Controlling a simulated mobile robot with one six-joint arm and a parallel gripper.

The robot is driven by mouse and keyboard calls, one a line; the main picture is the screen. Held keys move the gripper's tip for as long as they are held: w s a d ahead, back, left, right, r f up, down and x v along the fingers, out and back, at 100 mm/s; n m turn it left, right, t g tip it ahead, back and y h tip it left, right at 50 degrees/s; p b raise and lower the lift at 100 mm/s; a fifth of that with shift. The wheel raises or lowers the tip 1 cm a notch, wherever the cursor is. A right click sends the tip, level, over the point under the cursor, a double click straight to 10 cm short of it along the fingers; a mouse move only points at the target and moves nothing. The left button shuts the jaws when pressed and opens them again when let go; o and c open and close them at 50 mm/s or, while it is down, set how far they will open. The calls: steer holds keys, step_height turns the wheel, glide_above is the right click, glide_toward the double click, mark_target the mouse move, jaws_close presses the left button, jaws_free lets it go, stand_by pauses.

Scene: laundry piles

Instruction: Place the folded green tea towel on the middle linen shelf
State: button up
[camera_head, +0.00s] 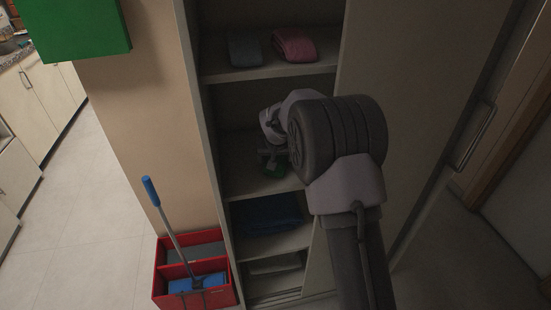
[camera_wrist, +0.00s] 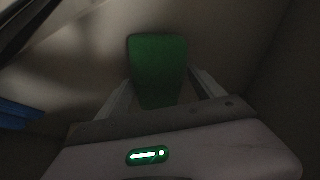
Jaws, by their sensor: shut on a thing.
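The folded green tea towel (camera_wrist: 158,62) is between the two fingers of my gripper (camera_wrist: 158,88) in the wrist view, its far end reaching past the fingertips. In the head view, my gripper (camera_head: 273,156) is inside the linen cupboard, in the compartment above the middle shelf (camera_head: 240,178). A small green patch of the towel (camera_head: 275,171) shows below the fingers, close over the shelf board. I cannot tell whether the towel touches the board. My gripper is shut on it. My arm hides the right part of the compartment.
The shelf above holds a grey folded cloth (camera_head: 245,49) and a pink one (camera_head: 294,45). A dark blue cloth (camera_head: 267,214) lies on the shelf below. A red crate (camera_head: 161,285) with a blue-handled tool (camera_head: 165,218) stands on the floor left of the cupboard.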

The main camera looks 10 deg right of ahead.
steer(key=o, duration=1.5)
steer(key=shift+f, duration=0.1)
steer(key=shift+o, duration=0.2)
steer(key=s+a+r+m+p, duration=0.15)
steer(key=s+r+p, duration=0.25)
steer(key=s+r, duration=1.65)
steer(key=s+a+y, duration=0.1)
steer(key=s+a, duration=0.1)
steer(key=s, duration=0.9)
steer(key=s+a+m+y, duration=0.1)
steer(key=s+a+y, duration=0.1)
steer(key=s, duration=0.9)
steer(key=shift+s+a, duration=0.25)
steer(key=shift+s, duration=0.05)
